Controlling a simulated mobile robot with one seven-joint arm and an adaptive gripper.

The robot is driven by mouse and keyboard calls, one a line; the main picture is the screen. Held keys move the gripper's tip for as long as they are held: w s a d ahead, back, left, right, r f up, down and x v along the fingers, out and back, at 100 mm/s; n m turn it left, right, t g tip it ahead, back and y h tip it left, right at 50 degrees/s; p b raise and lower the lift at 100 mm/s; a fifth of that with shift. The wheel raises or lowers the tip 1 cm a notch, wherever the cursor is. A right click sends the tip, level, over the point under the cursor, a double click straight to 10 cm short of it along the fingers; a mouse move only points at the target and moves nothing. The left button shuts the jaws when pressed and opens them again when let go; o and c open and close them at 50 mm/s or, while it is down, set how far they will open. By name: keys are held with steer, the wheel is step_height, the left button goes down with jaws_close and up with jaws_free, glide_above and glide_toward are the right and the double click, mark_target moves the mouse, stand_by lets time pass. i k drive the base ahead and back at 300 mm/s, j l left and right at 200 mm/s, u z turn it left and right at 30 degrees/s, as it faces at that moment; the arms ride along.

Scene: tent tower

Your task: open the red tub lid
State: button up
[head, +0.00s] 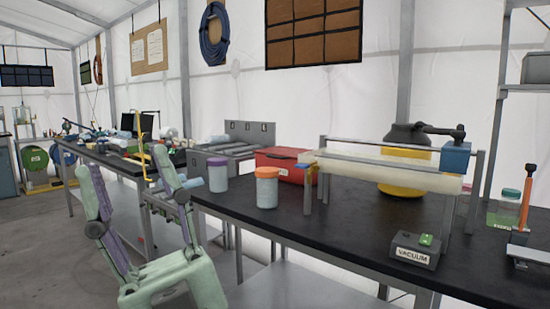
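The red tub (282,169) stands on the black-topped workbench, right of the middle of the head view. It is boxy, with a small pale label on its front. Its red lid (279,153) appears to lie flat across the top and looks shut, though the tub is small in view. The left end of a metal-framed rig stands close to its right side and partly hides it.
A purple-lidded jar (218,175) and an orange-lidded jar (267,188) stand near the tub on the black bench (350,225). The metal rig (385,170), a yellow-and-black vessel (404,187) and a vacuum box (414,250) are further right. Bare benchtop lies before the rig.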

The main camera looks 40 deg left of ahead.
mark_target(280, 152)
steer(key=i+j+z, duration=0.1)
steer(key=j, duration=0.45)
steer(key=i+j+z, duration=0.1)
steer(key=j, duration=0.45)
steer(key=i+j, duration=0.1)
steer(key=j, duration=0.45)
steer(key=i+j, duration=0.15)
steer(key=j, duration=0.15)
steer(key=i+j+z, duration=0.15)
steer(key=j, duration=0.15)
steer(key=i+j, duration=0.15)
steer(key=j, duration=0.15)
steer(key=i+j+z, duration=0.1)
steer(key=j, duration=0.25)
steer(key=i, duration=0.05)
